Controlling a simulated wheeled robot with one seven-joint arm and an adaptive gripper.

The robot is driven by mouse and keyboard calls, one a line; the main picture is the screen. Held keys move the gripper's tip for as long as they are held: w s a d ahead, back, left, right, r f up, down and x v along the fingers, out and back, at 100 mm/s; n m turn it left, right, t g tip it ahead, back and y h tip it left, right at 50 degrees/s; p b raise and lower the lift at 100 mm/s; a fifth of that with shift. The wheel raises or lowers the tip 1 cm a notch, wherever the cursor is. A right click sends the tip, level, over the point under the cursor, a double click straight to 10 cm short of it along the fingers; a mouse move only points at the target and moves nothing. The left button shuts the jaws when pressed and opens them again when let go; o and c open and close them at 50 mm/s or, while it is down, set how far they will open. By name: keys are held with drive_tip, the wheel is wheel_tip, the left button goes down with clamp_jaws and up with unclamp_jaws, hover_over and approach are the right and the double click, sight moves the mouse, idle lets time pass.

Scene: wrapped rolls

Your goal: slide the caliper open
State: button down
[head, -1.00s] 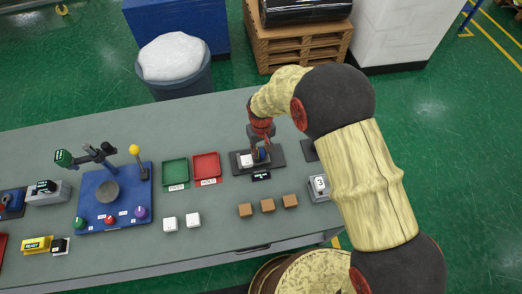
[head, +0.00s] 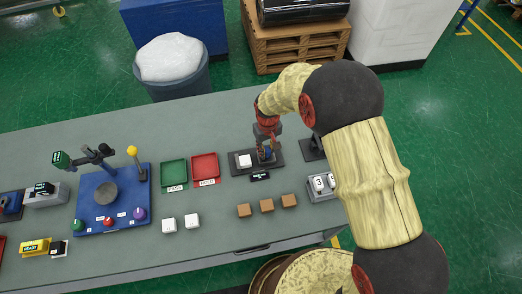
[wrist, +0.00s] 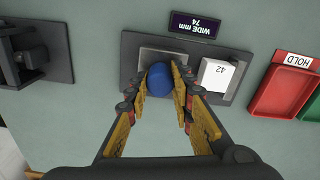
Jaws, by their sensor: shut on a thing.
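The caliper (head: 238,171) is a dark flat base on the bench with a blue slider knob (wrist: 159,80) on a grey plate. My gripper (wrist: 162,70) is shut on the blue knob, one finger on each side. In the head view my gripper (head: 267,152) stands over the right part of the base and partly hides the knob. A white cube marked 42 (wrist: 217,76) sits on the base beside the knob, with a gap between them; it also shows in the head view (head: 244,161). A small display (wrist: 194,27) reads "WIDE mm 74".
A red HOLD tray (head: 206,168) and a green tray (head: 174,173) stand left of the caliper. Three brown cubes (head: 267,206) and two white cubes (head: 169,225) lie nearer the front. A dark fixture (head: 312,149) and a numbered grey device (head: 321,187) are to the right.

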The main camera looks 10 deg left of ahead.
drive_tip(key=shift+s+a, duration=0.1)
drive_tip(key=shift+a, duration=0.05)
drive_tip(key=c, duration=1.5)
unclamp_jaws()
drive_tip(key=shift+c, duration=0.2)
wheel_tip(320, 180, up, 12)
